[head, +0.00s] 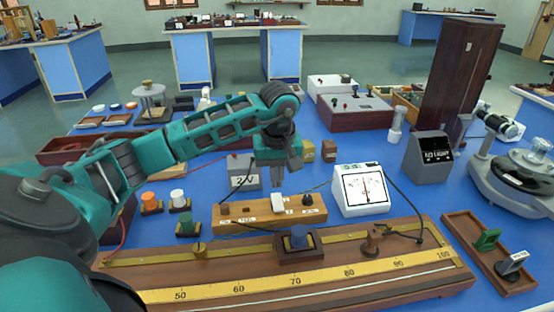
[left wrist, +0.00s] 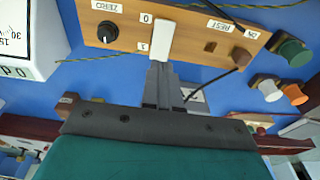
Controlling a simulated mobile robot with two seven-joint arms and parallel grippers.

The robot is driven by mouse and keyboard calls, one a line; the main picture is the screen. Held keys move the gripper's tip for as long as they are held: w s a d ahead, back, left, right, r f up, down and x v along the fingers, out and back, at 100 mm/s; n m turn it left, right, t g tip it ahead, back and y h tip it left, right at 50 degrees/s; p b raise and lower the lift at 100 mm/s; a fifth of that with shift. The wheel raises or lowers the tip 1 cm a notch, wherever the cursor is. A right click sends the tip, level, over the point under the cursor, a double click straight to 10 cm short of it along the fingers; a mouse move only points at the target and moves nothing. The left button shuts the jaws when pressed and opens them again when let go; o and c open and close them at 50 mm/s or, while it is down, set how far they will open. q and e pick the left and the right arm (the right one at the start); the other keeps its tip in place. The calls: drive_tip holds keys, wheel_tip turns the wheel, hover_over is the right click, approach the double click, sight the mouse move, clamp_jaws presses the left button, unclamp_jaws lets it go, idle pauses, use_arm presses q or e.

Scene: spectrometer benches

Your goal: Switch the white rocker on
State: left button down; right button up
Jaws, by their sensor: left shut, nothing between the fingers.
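The white rocker (head: 278,202) is set in a wooden control box (head: 243,219) on the blue bench. In the left wrist view the rocker (left wrist: 163,38) stands between labels "0" and "1", and its tilt is hard to tell. My left gripper (head: 278,184) points down just above and behind the rocker in the head view. Its fingers are shut with nothing between them. In the left wrist view the fingertips (left wrist: 158,66) lie close to the rocker's "1" end; I cannot tell whether they touch. My right gripper is not in view.
A black ZERO knob (left wrist: 107,31) sits on the same box. A white meter (head: 361,190) stands to the right, a grey 2 V block (head: 243,172) behind.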

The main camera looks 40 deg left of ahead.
sight(276, 196)
use_arm(q)
wheel_tip(276, 196, down, 3)
drive_tip(key=shift+w+a+r, duration=0.1)
drive_tip(key=shift+w+r, duration=0.05)
drive_tip(key=shift+r, duration=0.05)
drive_tip(key=shift+w+a+f, duration=0.1)
drive_tip(key=shift+f, duration=0.45)
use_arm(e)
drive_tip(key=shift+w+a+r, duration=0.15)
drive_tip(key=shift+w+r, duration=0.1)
